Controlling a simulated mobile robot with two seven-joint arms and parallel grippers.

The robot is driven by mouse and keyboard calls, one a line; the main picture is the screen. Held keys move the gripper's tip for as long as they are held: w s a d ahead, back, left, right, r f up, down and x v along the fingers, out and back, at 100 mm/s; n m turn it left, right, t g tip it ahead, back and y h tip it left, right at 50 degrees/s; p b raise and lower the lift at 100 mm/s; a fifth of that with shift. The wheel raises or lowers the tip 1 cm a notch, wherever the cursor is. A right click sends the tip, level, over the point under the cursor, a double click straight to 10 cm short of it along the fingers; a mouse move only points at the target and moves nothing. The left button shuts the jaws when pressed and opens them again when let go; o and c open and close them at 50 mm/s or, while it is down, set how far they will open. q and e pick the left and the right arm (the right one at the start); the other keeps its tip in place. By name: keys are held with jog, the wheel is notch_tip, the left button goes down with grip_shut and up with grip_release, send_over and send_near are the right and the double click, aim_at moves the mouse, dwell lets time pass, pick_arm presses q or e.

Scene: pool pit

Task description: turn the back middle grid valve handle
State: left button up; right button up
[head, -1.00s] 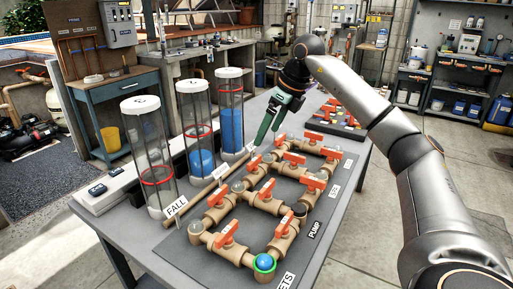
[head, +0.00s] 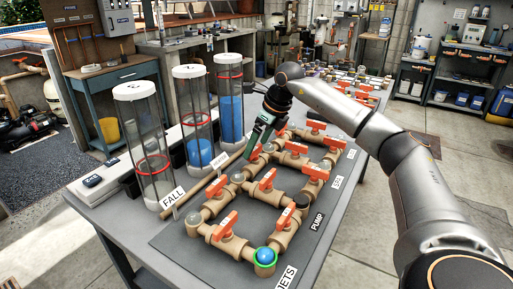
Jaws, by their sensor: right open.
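Orange valve handles sit on a tan pipe grid (head: 245,250) on the grey bench. The row nearest the clear cylinders is the back row; its middle handle (head: 254,153) is beside my right gripper's fingertips. My right gripper (head: 254,146) reaches down and left over this row with green fingers. It is open and holds nothing that I can see. From this angle I cannot tell whether the fingers touch the handle or straddle it. The fingers partly hide that handle. My left gripper is not in view.
Three clear cylinders (head: 152,145) with red rings stand left of the grid. Other orange handles are close around: one nearer me (head: 216,186), one farther away (head: 281,128), one to the right (head: 295,147). A blue ball (head: 265,255) sits at the near corner.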

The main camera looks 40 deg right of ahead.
jog(key=shift+w+f, duration=0.25)
jog(key=shift+f, duration=0.35)
jog(key=c, duration=1.1)
